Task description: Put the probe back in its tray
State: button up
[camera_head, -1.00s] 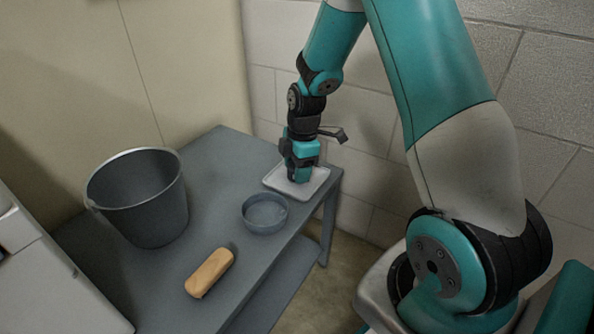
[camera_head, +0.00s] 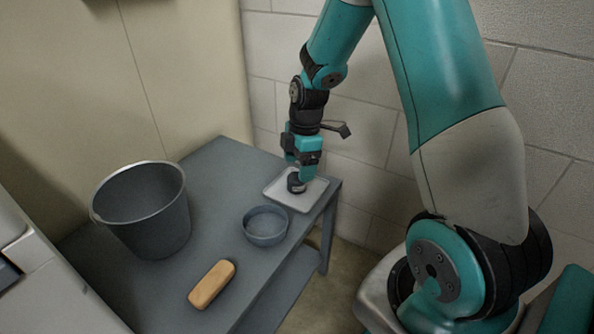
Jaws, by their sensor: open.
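The white tray (camera_head: 284,198) lies at the far right corner of the grey table. A small dark object, which looks like the probe (camera_head: 295,184), stands in the tray near its middle. My gripper (camera_head: 304,176) is open just above and beside the probe, over the tray. The fingers partly cover the tray, and I cannot tell whether a finger still touches the probe.
A grey bucket (camera_head: 148,215) stands on the left of the table (camera_head: 222,165). A round grey bowl (camera_head: 265,226) sits close in front of the tray. A tan brush-like block (camera_head: 212,284) lies near the front edge. A block wall (camera_head: 368,165) rises behind.

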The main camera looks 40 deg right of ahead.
notch_tip(320, 180, up, 7)
jog(key=p, duration=0.3)
jog(key=s+a+r+m+y, duration=0.1)
jog(key=s+a+r+m, duration=0.1)
jog(key=s+a+r, duration=0.4)
jog(key=s+a+r+m, duration=0.2)
jog(key=a+r, duration=0.2)
jog(key=a, duration=0.4)
jog(key=s+a+r+m+y, duration=0.1)
jog(key=s+a+r+m, duration=0.1)
jog(key=s+a, duration=0.2)
jog(key=s+a+r+m, duration=0.2)
jog(key=s+a, duration=0.3)
jog(key=s, duration=0.5)
jog(key=shift+s+y+b, duration=0.2)
jog(key=shift+y+b, duration=0.1)
jog(key=shift+y, duration=0.1)
notch_tip(320, 180, up, 35)
jog(key=p, duration=3.5)
